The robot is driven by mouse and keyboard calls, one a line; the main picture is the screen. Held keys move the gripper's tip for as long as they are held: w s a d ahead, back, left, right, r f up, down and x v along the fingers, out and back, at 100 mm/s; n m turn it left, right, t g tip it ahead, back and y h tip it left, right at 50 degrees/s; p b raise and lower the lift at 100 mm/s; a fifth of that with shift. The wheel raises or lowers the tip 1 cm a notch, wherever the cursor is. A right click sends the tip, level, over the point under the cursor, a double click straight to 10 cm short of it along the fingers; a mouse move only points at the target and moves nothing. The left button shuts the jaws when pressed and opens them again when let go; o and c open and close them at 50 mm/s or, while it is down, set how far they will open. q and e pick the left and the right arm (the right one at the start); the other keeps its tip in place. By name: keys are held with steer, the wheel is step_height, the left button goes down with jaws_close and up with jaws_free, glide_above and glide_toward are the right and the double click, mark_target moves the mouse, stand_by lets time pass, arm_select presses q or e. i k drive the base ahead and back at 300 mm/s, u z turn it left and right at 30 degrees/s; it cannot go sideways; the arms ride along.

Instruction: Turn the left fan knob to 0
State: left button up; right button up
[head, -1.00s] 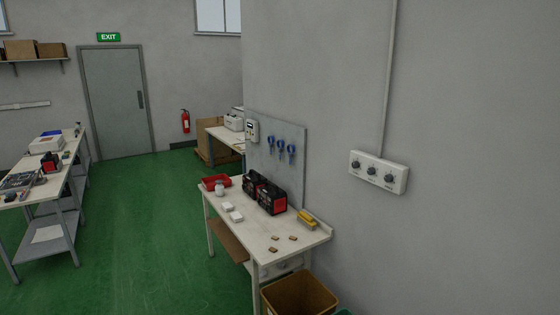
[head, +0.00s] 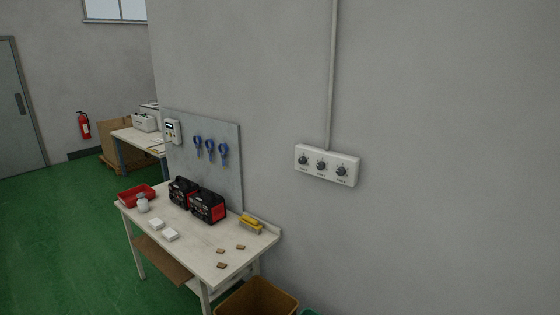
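A white control box (head: 327,177) with three dark round knobs is fixed to the grey wall, right of centre in the head view. The left knob (head: 303,160), the middle knob (head: 321,165) and the right knob (head: 341,171) sit in a row. Small labels are under the knobs but too small to read, and the knobs' exact settings cannot be told. A conduit (head: 333,75) runs up the wall from the box. Neither of my grippers is in view.
A white workbench (head: 200,237) stands against the wall, left of and below the box, with two black-red units (head: 208,206), a red tray (head: 137,195) and a yellow item (head: 251,224). A brown bin (head: 258,299) stands at its near end. Green floor (head: 65,245) is open at left.

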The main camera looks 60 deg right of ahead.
mark_target(302, 160)
steer(key=z, duration=0.35)
steer(key=i, duration=0.8)
steer(key=z, duration=0.6)
